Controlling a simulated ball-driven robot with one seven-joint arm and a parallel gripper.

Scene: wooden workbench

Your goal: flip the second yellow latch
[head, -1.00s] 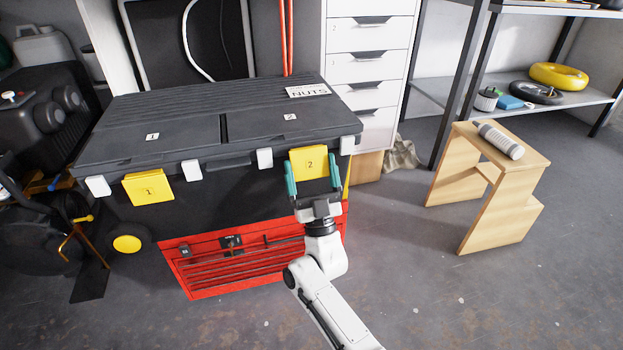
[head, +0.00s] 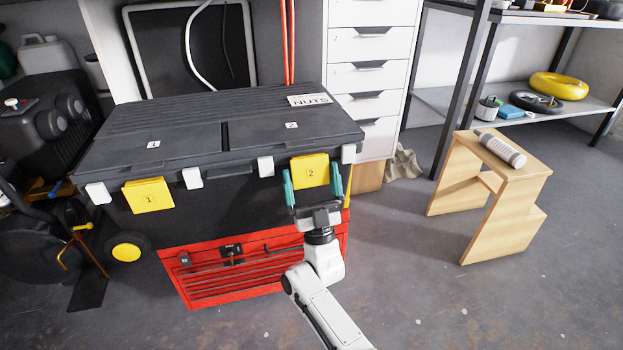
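The second yellow latch (head: 310,171), marked 2, is on the front right of a large black toolbox (head: 240,206) in the head view. The first yellow latch (head: 148,195), marked 1, is on the front left. My gripper (head: 311,178) has teal fingers and points at the second latch from the front. The fingers are apart, one at each side of the latch's lower part. I cannot tell whether they touch it. Nothing is clearly held between them.
The black lid, labelled NUTS (head: 310,100), is down. White clips (head: 192,177) line its front edge. A red tool chest (head: 215,280) is below. A wooden stool (head: 480,190) with a grey cylinder stands right. The floor before it is clear.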

